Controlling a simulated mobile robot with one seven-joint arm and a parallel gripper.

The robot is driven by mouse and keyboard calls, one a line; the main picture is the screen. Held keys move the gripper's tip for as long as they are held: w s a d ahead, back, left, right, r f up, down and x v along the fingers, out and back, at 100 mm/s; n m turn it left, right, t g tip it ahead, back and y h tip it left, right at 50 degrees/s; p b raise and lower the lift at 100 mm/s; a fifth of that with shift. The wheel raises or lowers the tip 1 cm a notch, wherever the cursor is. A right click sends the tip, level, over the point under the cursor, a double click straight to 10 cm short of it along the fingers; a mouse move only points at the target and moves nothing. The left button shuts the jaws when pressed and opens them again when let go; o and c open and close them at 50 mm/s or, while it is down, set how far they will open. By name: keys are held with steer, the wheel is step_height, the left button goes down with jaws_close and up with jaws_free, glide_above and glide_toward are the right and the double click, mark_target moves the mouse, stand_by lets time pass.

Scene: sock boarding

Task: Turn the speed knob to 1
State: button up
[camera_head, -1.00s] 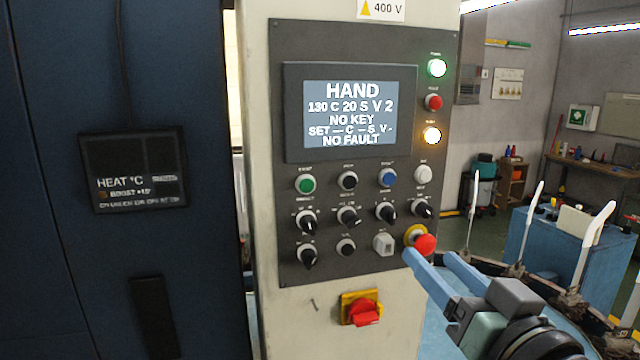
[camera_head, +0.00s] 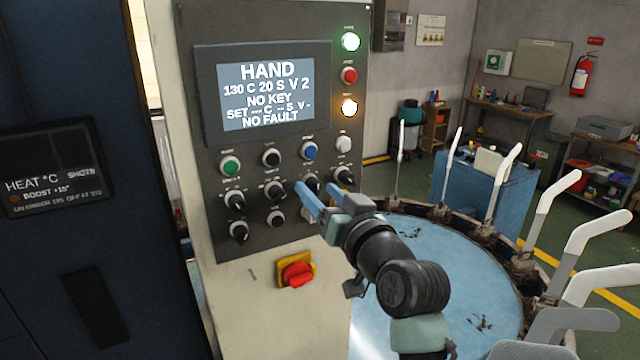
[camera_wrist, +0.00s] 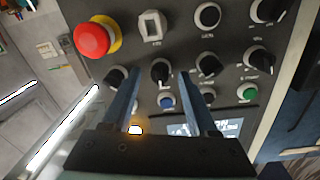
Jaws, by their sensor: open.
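The control panel (camera_head: 215,150) has a row of several black knobs with white pointers. Their labels are too small to read, so I cannot tell which is the speed knob. My gripper (camera_head: 318,188) is open in front of the third knob from the left (camera_head: 311,183), partly covering it. In the wrist view, which shows the panel inverted, that knob (camera_wrist: 160,71) appears between the fingertips of my gripper (camera_wrist: 158,77). I cannot tell whether they touch it. The display (camera_head: 267,92) reads HAND, 130 C 20 S V 2, NO KEY, NO FAULT.
A neighbouring knob (camera_wrist: 115,77) is close beside one finger. The red emergency stop (camera_wrist: 92,40) and white switch (camera_wrist: 152,26) are close by. A round blue table (camera_head: 430,250) with upright white forms stands right.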

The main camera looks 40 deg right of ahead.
steer(key=shift+w, duration=0.25)
jaws_close()
